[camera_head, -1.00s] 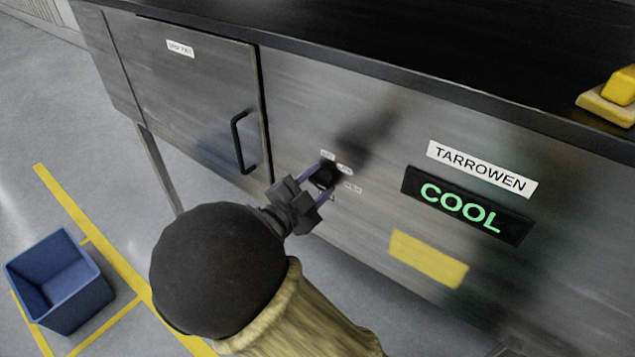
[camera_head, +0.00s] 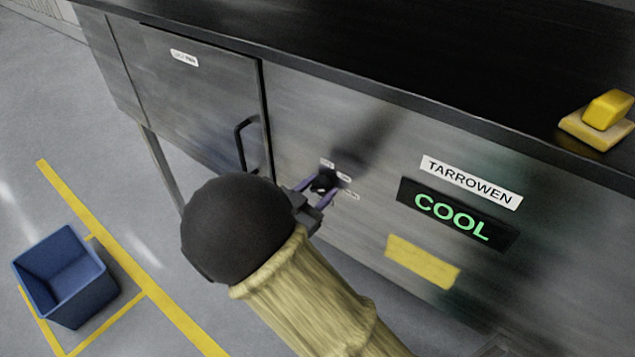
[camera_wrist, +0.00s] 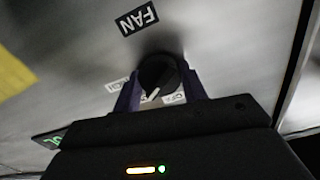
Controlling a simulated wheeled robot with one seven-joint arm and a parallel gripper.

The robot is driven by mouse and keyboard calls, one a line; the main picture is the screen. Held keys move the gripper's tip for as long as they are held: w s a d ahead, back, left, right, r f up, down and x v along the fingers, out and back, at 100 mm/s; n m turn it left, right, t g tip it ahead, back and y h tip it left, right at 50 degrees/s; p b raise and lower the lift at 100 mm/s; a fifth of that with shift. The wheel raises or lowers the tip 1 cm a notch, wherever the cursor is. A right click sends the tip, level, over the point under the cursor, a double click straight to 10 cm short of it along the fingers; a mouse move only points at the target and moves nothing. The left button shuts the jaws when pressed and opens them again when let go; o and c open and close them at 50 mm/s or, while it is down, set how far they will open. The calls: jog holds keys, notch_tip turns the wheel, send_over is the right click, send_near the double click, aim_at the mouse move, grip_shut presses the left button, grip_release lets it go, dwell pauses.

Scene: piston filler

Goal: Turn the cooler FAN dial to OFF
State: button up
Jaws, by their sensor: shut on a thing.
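The FAN dial (camera_wrist: 158,74) is a round black knob with a white pointer line on the grey cabinet front. A black FAN label (camera_wrist: 136,18) sits beside it in the wrist view. My gripper (camera_wrist: 158,90) is shut on the dial, with a purple finger on each side. The pointer slants toward the small white labels near the gripper body, which are partly hidden and too small to read surely. In the head view my gripper (camera_head: 324,190) is at the dial (camera_head: 323,183), and the dial is mostly hidden by the fingers.
A lit green COOL display (camera_head: 456,217) and a TARROWEN plate (camera_head: 470,182) are right of the dial, with a yellow label (camera_head: 423,262) below. A door handle (camera_head: 242,145) stands out at left. A yellow block (camera_head: 603,112) sits on top; a blue bin (camera_head: 65,278) is on the floor.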

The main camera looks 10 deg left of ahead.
jog(key=n+p, duration=0.1)
jog(key=n, duration=0.1)
jog(key=n+p, duration=0.2)
jog(key=n, duration=0.1)
jog(key=shift+r+n+p, duration=0.3)
jog(key=shift+p, duration=0.05)
jog(key=n+p, duration=0.3)
jog(key=n, duration=0.2)
jog(key=shift+f, duration=0.1)
jog(key=o, duration=1)
jog(key=shift+f, duration=0.15)
jog(key=shift+s, duration=0.15)
jog(key=shift+s+a+f+n+b, duration=0.1)
jog(key=shift+s+a+n+b, duration=0.15)
jog(key=shift+s+n+b, duration=0.05)
jog(key=b+v, duration=0.6)
jog(key=v, duration=1)
jog(key=shift+s, duration=0.25)
